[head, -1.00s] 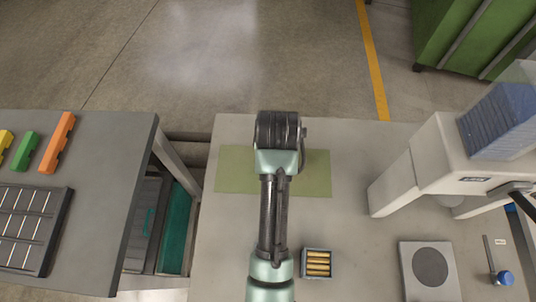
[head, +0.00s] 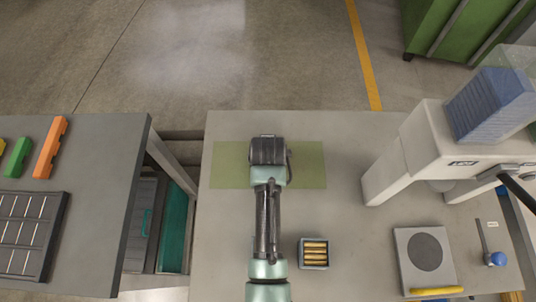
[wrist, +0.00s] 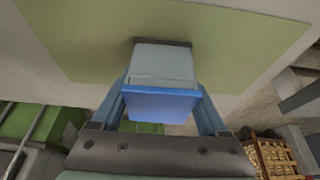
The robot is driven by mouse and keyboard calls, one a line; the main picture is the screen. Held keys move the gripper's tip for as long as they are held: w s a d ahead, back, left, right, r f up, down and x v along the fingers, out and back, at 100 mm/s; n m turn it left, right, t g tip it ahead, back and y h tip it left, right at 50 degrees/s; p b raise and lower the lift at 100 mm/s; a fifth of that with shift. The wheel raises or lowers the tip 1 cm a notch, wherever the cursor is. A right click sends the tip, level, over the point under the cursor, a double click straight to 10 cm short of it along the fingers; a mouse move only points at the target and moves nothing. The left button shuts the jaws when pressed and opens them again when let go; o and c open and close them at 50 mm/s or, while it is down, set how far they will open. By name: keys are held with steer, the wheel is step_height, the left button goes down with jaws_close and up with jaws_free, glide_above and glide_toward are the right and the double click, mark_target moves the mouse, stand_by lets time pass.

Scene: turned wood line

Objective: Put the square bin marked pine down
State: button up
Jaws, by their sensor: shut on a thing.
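My gripper (head: 268,150) is over the green mat (head: 232,165) on the grey table, seen from behind in the head view. In the wrist view, its blue fingers (wrist: 162,90) are shut on a small box-shaped bin (wrist: 163,62), pale grey with a blue face towards the camera. The bin is in front of the mat (wrist: 235,40), with a dark strip at its far edge; I cannot tell if it touches the mat. No marking on it can be read. In the head view my arm hides the bin.
A small grey bin of wooden pieces (head: 314,241) stands right of my arm. A white machine (head: 405,165) and a plate with a dark disc (head: 424,255) are further right. A darker table (head: 95,190) with a slotted tray (head: 28,232) is at left, across a gap.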

steer(key=o, duration=1.6)
steer(key=shift+c, duration=0.2)
steer(key=v, duration=1.2)
steer(key=w+r+t, duration=0.4)
steer(key=r, duration=0.7)
steer(key=w+r+t, duration=0.3)
steer(key=r+t, duration=0.1)
steer(key=r, duration=0.7)
steer(key=w+r+t, duration=0.4)
steer(key=r, duration=0.8)
steer(key=s+r+t, duration=0.5)
steer(key=s+r, duration=0.2)
steer(key=r, duration=0.6)
steer(key=s+r+t, duration=0.6)
steer(key=s+r, duration=0.1)
steer(key=r, duration=0.6)
steer(key=shift+r, duration=0.35)
